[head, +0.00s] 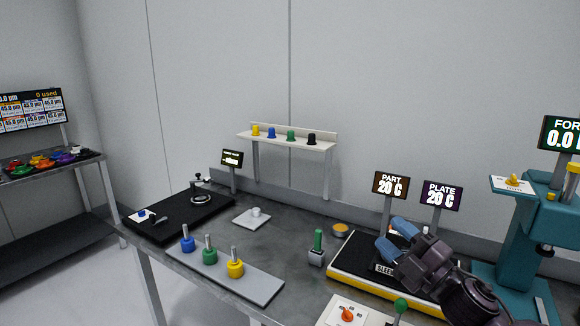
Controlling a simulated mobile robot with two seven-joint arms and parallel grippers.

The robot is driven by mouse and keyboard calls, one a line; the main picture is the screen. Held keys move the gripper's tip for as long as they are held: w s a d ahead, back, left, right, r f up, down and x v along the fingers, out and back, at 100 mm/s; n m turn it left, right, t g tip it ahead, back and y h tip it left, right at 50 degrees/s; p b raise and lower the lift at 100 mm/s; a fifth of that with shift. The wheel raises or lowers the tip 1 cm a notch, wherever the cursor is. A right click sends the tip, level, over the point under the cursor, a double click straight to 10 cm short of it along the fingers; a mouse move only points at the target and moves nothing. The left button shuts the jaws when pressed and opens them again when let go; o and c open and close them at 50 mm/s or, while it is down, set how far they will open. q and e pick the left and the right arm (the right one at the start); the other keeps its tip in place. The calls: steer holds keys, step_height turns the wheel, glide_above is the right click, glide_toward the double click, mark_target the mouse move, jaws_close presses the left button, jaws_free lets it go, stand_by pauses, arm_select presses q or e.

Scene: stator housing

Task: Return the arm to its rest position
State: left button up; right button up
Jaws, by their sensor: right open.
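My right gripper (391,238) comes in from the lower right, with its two blue fingers apart. It is over the black and yellow plate unit (345,268), near a small label that seems to read "SLEEVE" (385,268). I see nothing held between the fingers. A small light-coloured thing shows beside the far finger, but I cannot tell what it is. My right arm covers the right part of the plate unit. My left gripper is not in view.
Signs reading "PART 20 C" (390,184) and "PLATE 20 C" (441,195) stand behind the gripper. A teal press (513,240) stands at the right. A green-topped post (318,243) and a grey strip with coloured pegs (215,272) are to the left.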

steer(key=s+d+f+m+g+h, duration=0.1)
steer(key=s+d+f+m+h, duration=0.2)
steer(key=f+m, duration=0.35)
steer(key=s+d+f+m+h, duration=0.1)
steer(key=s+f+m+h, duration=0.1)
steer(key=f+m+h, duration=0.45)
steer(key=s+d+f+m+g+h, duration=0.1)
steer(key=s+d+f+m+h, duration=0.2)
steer(key=f, duration=0.6)
steer(key=s+f+m+g+h, duration=0.1)
steer(key=s+f+m+g, duration=0.2)
steer(key=s+f, duration=1.1)
steer(key=s+d+m, duration=0.1)
steer(key=s+m, duration=0.2)
steer(key=shift+s+g, duration=0.25)
steer(key=shift+g, duration=0.05)
